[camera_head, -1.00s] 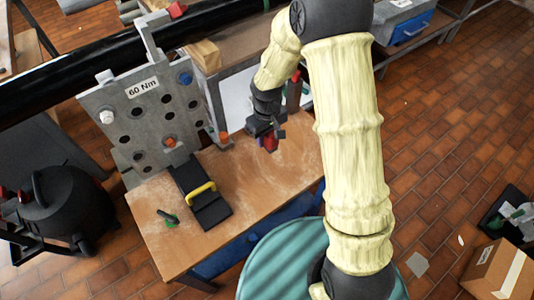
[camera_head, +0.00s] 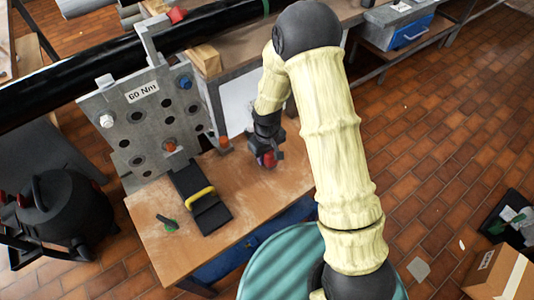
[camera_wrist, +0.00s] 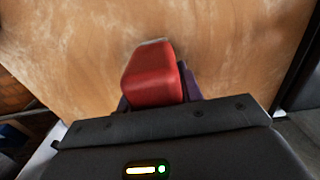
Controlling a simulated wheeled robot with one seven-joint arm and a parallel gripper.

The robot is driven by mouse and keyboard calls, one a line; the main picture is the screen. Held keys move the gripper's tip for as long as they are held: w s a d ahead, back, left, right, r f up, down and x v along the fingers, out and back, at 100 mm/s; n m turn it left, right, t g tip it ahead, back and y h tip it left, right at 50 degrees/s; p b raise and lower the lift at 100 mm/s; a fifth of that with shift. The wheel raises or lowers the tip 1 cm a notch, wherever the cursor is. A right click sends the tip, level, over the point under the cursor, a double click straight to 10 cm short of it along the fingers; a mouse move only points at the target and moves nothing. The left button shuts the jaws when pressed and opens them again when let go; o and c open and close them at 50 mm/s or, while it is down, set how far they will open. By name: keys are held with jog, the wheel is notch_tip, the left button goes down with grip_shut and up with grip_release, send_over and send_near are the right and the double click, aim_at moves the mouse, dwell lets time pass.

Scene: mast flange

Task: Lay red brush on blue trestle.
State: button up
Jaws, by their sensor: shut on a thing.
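My gripper (camera_head: 267,161) is shut on a red thing, which I take for the red brush (camera_wrist: 152,76). In the wrist view it is a rounded red block between the jaws, its lower end hidden by the gripper body. In the head view only a small bit of red shows at the fingertips, over the right part of a wooden bench top (camera_head: 238,187). I cannot tell whether it touches the wood. Blue parts (camera_head: 228,262), possibly of the blue trestle, show below the bench's front edge.
A grey flange plate (camera_head: 150,125) marked 60 Nm stands behind. A teal round surface (camera_head: 272,268) is in front. Bare wood lies around the gripper.

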jog(key=shift+f, duration=0.35)
jog(key=shift+f+b, duration=0.2)
jog(key=shift+b, duration=0.15)
jog(key=o, duration=1.1)
jog(key=shift+r, duration=0.15)
notch_tip(320, 180, up, 18)
jog(key=p, duration=0.2)
jog(key=shift+w, duration=0.15)
jog(key=shift+d, duration=0.15)
